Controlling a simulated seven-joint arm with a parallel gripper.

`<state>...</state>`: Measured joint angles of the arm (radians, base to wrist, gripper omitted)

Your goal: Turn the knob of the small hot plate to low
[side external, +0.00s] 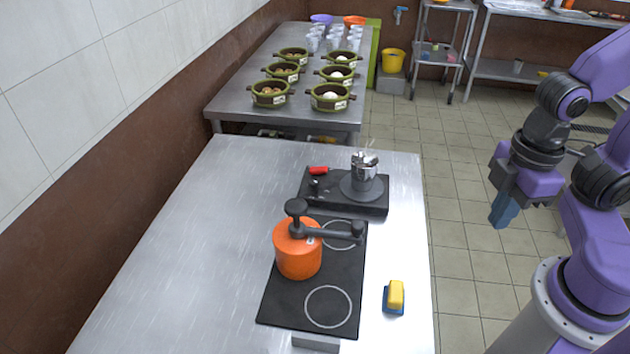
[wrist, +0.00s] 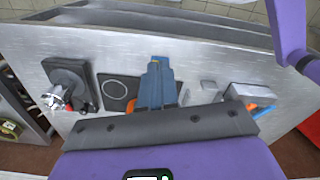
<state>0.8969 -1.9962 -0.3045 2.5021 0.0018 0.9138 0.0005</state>
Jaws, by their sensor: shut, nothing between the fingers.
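The small hot plate (side external: 374,207) is a black unit at the far end of the near steel table, with a round burner carrying a small metal pot (side external: 365,168). A small dark knob-like part (side external: 314,184) stands on its left side, below a red piece (side external: 318,170); its setting is too small to read. The wrist view shows the hot plate (wrist: 86,70) at the left, with the metal pot (wrist: 54,98) on it. My gripper (side external: 500,222) is shut and empty, out over the floor right of the table, well apart from the hot plate. Its blue fingers (wrist: 156,80) show together in the wrist view.
A black cooktop (side external: 345,270) holds an orange pot (side external: 298,257) with a dark handle, just in front of the hot plate. A yellow block on a blue base (side external: 395,296) lies right of it. Green bowls (side external: 330,98) stand on the back table. The near table's left side is clear.

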